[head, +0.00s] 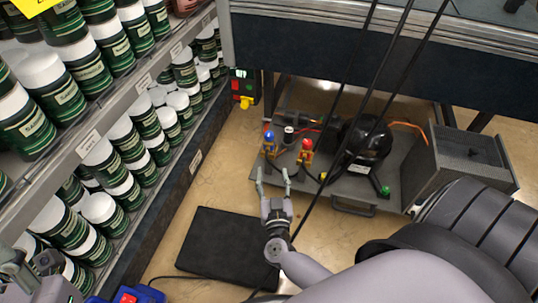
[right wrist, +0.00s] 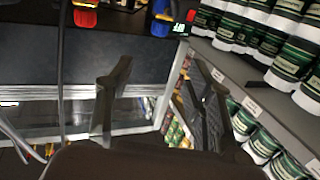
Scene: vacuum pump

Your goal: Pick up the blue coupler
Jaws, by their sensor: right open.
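The blue coupler (head: 269,136) sits on top of a yellowish-brass fitting at the left end of the vacuum pump unit (head: 352,190). A similar red coupler (head: 306,144) stands just right of it. My right gripper (head: 273,174) is open and empty, its two fingers pointing up the picture. In the head view it shows just below the blue coupler, apart from it. In the right wrist view its fingers (right wrist: 157,90) are spread with nothing between them. A grey mechanical part at the lower left edge seems to be my left gripper (head: 38,284), mostly cut off.
Shelves of green jars (head: 112,150) line the left side. A flat black mat (head: 228,246) lies on the floor below my right gripper. A dark bench (head: 310,60) stands behind the pump. Black cables cross the view. A grey finned box (head: 455,165) stands at the right.

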